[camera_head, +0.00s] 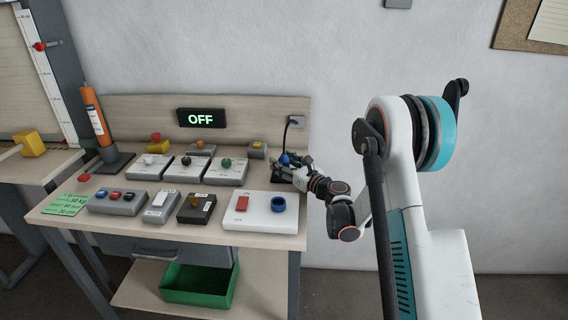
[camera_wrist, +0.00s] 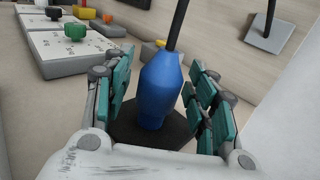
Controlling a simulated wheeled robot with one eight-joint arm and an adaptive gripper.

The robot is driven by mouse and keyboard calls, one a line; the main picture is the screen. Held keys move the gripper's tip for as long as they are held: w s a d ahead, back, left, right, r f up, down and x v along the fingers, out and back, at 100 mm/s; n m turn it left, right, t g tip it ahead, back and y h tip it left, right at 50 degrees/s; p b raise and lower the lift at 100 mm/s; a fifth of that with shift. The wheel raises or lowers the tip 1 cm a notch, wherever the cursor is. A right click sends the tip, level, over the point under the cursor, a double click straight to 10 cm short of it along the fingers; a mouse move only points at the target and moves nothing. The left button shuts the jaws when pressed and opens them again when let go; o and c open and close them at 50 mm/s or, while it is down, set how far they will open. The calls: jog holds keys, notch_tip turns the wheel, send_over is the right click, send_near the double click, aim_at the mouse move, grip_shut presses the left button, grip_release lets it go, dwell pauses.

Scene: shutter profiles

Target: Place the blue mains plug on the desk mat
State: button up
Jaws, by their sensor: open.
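The blue mains plug (camera_wrist: 158,90) stands upright in the wrist view, with a black cord rising from its top. It stands on the dark desk mat (camera_wrist: 178,133), a flat dark pad. My gripper (camera_wrist: 160,95) is open, with one teal-padded finger on each side of the plug and visible gaps between. In the head view the plug (camera_head: 284,159) is small and partly covered by my gripper (camera_head: 291,165) at the right end of the desk. The plug's lower end is close to the mat; the exact contact is hard to see.
A wall socket plate (camera_head: 297,121) is at the back right, with the cord hanging from it. Several control boxes cover the desk, including a white one (camera_head: 260,222) with a red switch in front of my gripper. A green bin (camera_head: 200,284) sits on the lower shelf.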

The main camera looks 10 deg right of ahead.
jog(key=shift+r, duration=0.15)
jog(key=p+v, duration=0.3)
jog(key=v, duration=0.9)
jog(key=shift+a+r, duration=0.1)
